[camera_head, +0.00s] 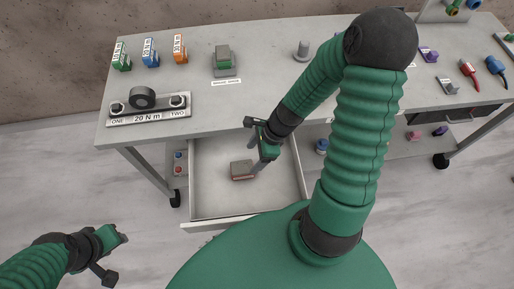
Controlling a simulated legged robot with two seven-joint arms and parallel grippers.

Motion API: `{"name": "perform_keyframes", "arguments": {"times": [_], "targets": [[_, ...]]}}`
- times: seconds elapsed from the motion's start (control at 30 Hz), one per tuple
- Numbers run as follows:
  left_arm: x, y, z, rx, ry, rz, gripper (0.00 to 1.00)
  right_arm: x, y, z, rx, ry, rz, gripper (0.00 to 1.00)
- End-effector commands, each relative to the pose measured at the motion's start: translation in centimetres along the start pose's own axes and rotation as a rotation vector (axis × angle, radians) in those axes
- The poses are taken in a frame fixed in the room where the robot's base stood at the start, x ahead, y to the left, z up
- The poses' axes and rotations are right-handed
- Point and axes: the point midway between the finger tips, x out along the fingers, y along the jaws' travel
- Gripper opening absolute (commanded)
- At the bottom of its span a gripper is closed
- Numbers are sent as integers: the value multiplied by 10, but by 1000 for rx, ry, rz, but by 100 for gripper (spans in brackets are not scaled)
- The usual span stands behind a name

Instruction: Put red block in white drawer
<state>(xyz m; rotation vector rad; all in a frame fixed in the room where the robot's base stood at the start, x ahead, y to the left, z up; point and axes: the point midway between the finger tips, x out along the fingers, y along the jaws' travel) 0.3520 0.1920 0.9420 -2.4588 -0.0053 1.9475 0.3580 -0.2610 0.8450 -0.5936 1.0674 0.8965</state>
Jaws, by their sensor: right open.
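The white drawer (212,203) is pulled out below the table's front edge. A dull red block (239,170) with a brownish-grey top lies inside it, near the middle of its floor. My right gripper (259,163) reaches down into the drawer area from the upper right and is open. Its finger end is close to the block's right side; whether it touches cannot be told. My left gripper (120,237) hangs at the lower left over the floor, away from the drawer, and its jaw state is unclear.
Connectors stand on the right. A lower shelf (400,150) holds small parts. The drawer floor around the block is clear.

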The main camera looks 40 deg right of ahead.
Motion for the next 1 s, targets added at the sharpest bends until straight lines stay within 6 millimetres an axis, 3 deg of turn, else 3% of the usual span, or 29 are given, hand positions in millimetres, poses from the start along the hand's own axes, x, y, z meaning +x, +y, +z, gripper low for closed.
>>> {"name": "perform_keyframes", "arguments": {"times": [0.03, 0.1, 0.23, 0.3, 0.37, 0.6, 0.7, 0.8, 1.0], "targets": [[-6, 0, -2, 0, 0, 0, 36, -15, -1, 3, -3, 4, -5, 72], [-9, 0, -2, 0, 0, 0, 36, -26, 0, 3, -3, 4, -3, 72], [-11, 0, -2, 0, 0, 0, 36, -38, 3, 6, -16, 8, 0, 72], [-11, 0, -2, -1, 0, 0, 36, -40, 6, 9, -109, 29, 7, 72], [-10, 0, -2, -1, 0, 0, 36, -41, 10, 14, -290, 68, 20, 72], [-10, 0, -2, 0, 0, 0, 36, -66, 29, 55, -1530, 284, 116, 72], [-10, 0, -2, 0, 0, 0, 36, -75, 34, 73, -1920, 338, 149, 72], [-10, 0, -2, 0, 0, 0, 36, -79, 36, 82, -2111, 363, 168, 72], [-10, 0, -2, 0, 0, 0, 36, -80, 36, 83, -2144, 368, 174, 72]]}}
